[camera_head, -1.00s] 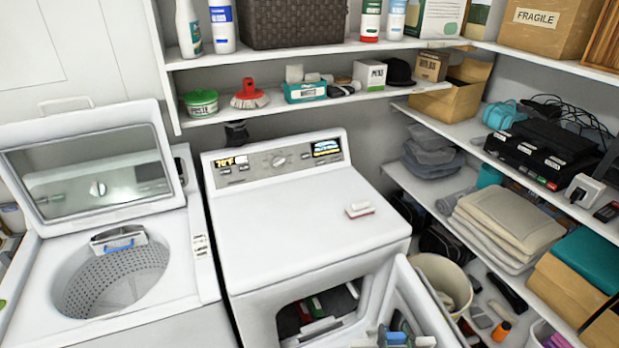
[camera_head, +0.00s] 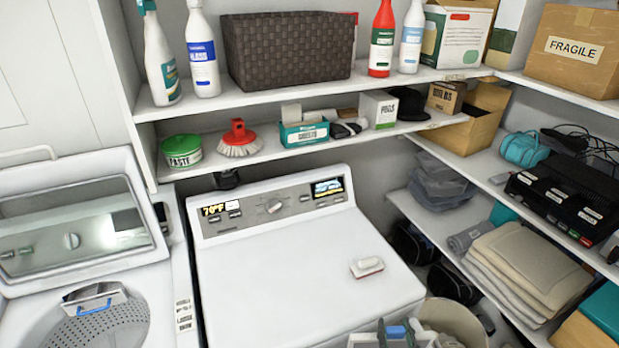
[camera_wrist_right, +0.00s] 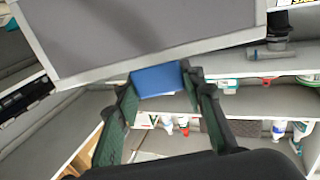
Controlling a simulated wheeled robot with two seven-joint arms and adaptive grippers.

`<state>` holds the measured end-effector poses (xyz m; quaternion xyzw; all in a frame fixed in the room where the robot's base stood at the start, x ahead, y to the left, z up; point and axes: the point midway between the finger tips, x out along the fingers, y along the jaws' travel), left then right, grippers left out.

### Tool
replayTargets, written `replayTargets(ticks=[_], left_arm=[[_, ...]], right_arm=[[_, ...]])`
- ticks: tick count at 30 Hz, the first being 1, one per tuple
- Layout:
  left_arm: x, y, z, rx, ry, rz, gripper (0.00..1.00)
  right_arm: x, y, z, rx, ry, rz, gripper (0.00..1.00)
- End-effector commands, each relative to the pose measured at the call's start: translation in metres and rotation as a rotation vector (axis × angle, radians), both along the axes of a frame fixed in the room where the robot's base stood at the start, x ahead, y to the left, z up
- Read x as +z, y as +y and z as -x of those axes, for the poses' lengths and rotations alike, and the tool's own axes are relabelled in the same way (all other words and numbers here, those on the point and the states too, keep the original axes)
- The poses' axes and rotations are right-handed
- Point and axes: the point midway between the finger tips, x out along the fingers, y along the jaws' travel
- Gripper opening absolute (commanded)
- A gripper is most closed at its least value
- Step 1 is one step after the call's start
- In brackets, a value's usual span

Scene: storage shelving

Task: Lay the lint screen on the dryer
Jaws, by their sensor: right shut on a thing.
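The lint screen is a flat grey panel with a light frame (camera_wrist_right: 150,35) and a blue handle (camera_wrist_right: 157,82). It fills the top of the right wrist view. My right gripper (camera_wrist_right: 160,76) is shut on the blue handle, which sits between its green-padded fingers. The white dryer (camera_head: 290,280) has a broad flat top. My left gripper is not in view.
A small white-and-red brush-like item (camera_head: 367,267) lies on the dryer top's right part; the rest is clear. The open washer (camera_head: 30,310) stands left, with a blue-handled grey piece (camera_head: 95,298) at its tub. Shelves (camera_head: 330,92) hang behind. A bin (camera_head: 452,318) stands right.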

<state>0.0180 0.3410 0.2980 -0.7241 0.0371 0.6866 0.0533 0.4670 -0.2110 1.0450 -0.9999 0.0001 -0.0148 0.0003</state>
Motion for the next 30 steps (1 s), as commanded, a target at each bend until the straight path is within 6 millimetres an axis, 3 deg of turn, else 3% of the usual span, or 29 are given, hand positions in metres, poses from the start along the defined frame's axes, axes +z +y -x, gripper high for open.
replayTargets(ticks=[18, 30], left_arm=[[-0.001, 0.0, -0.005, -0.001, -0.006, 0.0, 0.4], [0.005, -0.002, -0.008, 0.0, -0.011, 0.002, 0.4]], right_arm=[[-0.013, 0.0, -0.004, 0.0, 0.0, 0.003, 0.0], [-0.006, 0.0, -0.004, 0.0, -0.003, 0.001, 0.0]])
